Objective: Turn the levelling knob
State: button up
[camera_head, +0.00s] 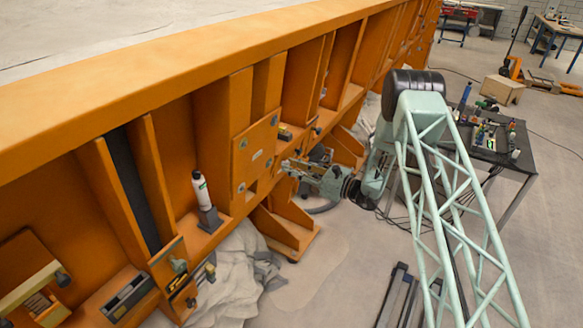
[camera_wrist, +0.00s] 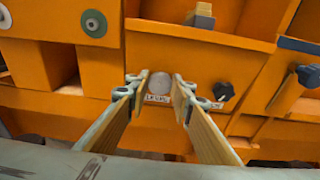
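In the wrist view, a round pale grey knob (camera_wrist: 158,84) sits on the orange panel face. A small white label (camera_wrist: 157,98) below it seems to read "LEVEL", partly covered by the fingers. My gripper (camera_wrist: 157,88) is open, with one fingertip to each side of the knob and visible gaps between. Whether the fingertips reach around it in depth I cannot tell. In the head view my gripper (camera_head: 287,167) is at the orange frame's side, and the grey knob cannot be made out there.
A black knob (camera_wrist: 222,91) is on the panel just right of the fingers. A yellow-topped block (camera_wrist: 203,16) is on the ledge above. Large bolts (camera_wrist: 95,23) stand out at upper left. In the head view, a white bottle (camera_head: 201,188) stands left of my gripper and a dark table (camera_head: 520,160) is to the right.

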jog(key=shift+f+n+b, duration=0.15)
jog(key=shift+n+b, duration=0.45)
jog(key=shift+b, duration=0.25)
jog(key=shift+c, duration=0.3)
jog(key=n+t+b, duration=0.1)
jog(key=n+b, duration=0.2)
jog(key=b, duration=0.2)
jog(key=n+t+b, duration=0.1)
jog(key=n+b, duration=0.3)
jog(key=b, duration=0.1)
jog(key=n+t+b, duration=0.1)
jog(key=n+b, duration=0.2)
jog(key=b, duration=0.2)
jog(key=shift+s+a+f+b, duration=0.2)
jog(key=shift+s+b, duration=0.05)
jog(key=shift+b, duration=0.1)
jog(key=shift+r+n+b, duration=0.1)
jog(key=shift+n+b, duration=0.2)
jog(key=shift+n, duration=0.2)
jog(key=o, duration=0.8)
jog(key=shift+o, duration=0.2)
jog(key=shift+d, duration=0.1)
